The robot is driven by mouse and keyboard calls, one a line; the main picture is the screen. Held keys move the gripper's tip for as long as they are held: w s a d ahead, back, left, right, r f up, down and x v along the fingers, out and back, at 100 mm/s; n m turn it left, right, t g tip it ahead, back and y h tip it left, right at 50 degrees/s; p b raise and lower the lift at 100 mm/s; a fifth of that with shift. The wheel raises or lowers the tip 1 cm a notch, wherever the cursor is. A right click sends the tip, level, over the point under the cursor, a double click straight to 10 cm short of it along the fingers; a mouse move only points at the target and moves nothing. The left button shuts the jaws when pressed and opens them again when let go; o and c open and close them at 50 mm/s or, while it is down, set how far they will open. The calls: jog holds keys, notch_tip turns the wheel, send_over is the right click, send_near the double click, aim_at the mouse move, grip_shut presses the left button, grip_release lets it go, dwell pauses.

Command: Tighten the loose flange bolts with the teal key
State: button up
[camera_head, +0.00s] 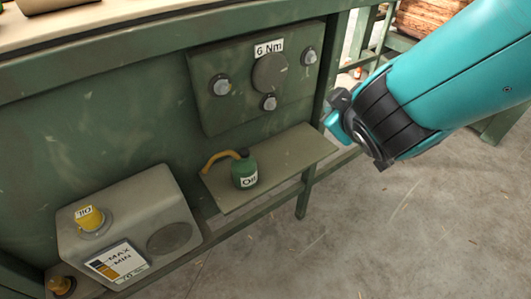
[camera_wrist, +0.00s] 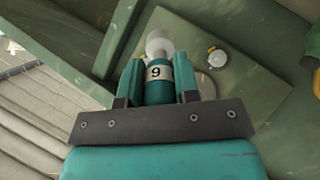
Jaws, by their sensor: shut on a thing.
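My gripper (camera_wrist: 159,78) is shut on the teal key (camera_wrist: 158,92), which has a white band marked 9 and a pale metal socket end (camera_wrist: 159,42). In the head view my gripper (camera_head: 338,112) is right of the green flange plate (camera_head: 228,118), apart from it. The plate carries a 6 Nm label (camera_head: 269,47), a round grey cover (camera_head: 270,73) and three visible bolts: left (camera_head: 220,86), lower (camera_head: 269,102) and right (camera_head: 309,56). One bolt (camera_wrist: 217,58) shows in the wrist view, right of the socket. I cannot tell which bolts are loose.
A grey box (camera_head: 130,222) with a yellow cap (camera_head: 90,218) and a MAX/MIN gauge (camera_head: 117,263) is at lower left. The floor (camera_head: 370,235) at right is clear.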

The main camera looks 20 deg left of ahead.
jog(key=s+a+r+n+y+b, duration=0.2)
jog(key=s+a+n+y+b, duration=0.4)
jog(key=s+a+y, duration=0.4)
jog(key=s+a+b, duration=0.1)
jog(key=a, duration=0.1)
jog(key=shift+s+a+r+n, duration=0.3)
jog(key=shift+a+r, duration=0.1)
jog(key=shift+w+d+f, duration=0.1)
jog(key=p+x, duration=0.2)
jog(key=x, duration=0.2)
jog(key=shift+w+a+p, duration=0.15)
jog(key=shift+a+p, duration=0.15)
jog(key=shift+p, duration=0.1)
jog(key=shift+w+a, duration=0.1)
dwell(0.4)
jog(key=shift+p+x, duration=0.55)
jog(key=shift+x, duration=0.45)
dwell(0.5)
